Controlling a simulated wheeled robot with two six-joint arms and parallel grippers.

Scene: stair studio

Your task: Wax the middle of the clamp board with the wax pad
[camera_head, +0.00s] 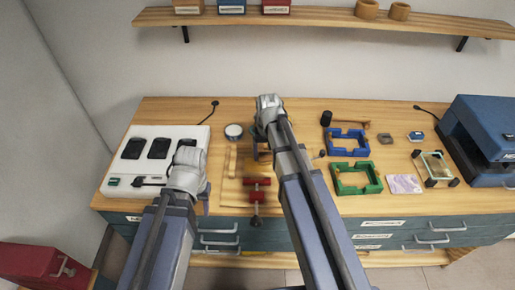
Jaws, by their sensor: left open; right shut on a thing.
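The clamp board (233,187) is a light wooden piece near the front middle of the bench, with red clamp parts (258,182) at its right front. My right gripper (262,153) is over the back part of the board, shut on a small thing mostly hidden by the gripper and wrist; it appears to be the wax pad. Whether it touches the board I cannot tell. My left gripper (204,201) is open and empty, left of the board near the bench's front edge.
A white tray (113,171) with black items lies left. A round tin (233,131) stands behind the board. Blue (347,149) and green (373,188) frames, a small stand (434,167) and a blue machine (480,125) are at right. A shelf (320,16) hangs above.

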